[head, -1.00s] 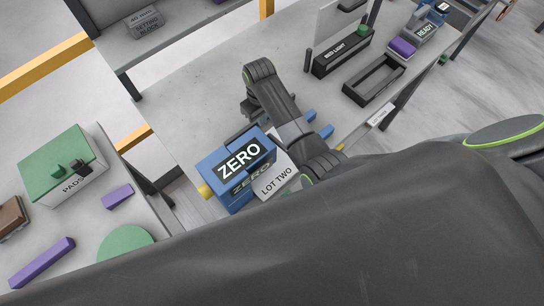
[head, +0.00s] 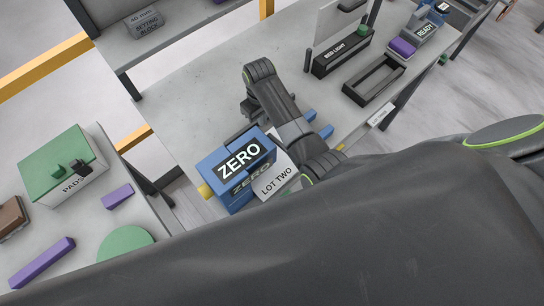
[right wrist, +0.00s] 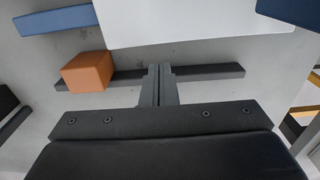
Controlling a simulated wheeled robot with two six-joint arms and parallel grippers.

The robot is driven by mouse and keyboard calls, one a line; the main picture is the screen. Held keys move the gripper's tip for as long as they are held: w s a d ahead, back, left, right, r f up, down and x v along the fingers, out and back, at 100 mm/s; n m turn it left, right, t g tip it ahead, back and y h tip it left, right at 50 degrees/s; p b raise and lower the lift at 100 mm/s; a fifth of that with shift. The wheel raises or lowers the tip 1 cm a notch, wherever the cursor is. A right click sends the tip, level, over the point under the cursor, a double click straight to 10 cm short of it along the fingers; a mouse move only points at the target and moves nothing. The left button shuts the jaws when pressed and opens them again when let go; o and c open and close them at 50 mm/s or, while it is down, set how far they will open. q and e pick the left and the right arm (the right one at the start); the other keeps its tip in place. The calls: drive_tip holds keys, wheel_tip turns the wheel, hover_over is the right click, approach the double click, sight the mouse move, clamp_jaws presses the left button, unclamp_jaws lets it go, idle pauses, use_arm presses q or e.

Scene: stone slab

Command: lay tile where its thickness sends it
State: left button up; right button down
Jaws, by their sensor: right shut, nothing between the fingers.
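My right gripper (right wrist: 159,84) is shut and empty in the right wrist view, its fingertips close to a long dark bar (right wrist: 210,73). An orange block (right wrist: 88,72) sits left of the fingertips, against that bar. A flat white panel (right wrist: 190,20) lies beyond the bar; I cannot tell whether it is a tile. In the head view my right arm reaches over the stone slab (head: 205,85), and its fingers are hidden. A blue box marked ZERO (head: 220,165) stands beside a white LOT TWO card (head: 284,178). My left gripper is not in view.
A black BED LIGHT unit (head: 342,55), an open black tray (head: 374,80) and a READY box (head: 424,35) stand at the far right. A side table at the left holds a green-topped PADS box (head: 60,165) and purple bars (head: 42,262). The slab's upper-left part is clear.

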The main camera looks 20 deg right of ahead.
drive_tip(key=shift+f, duration=0.15)
drive_tip(key=shift+f+b, duration=1.35)
drive_tip(key=shift+f, duration=1.05)
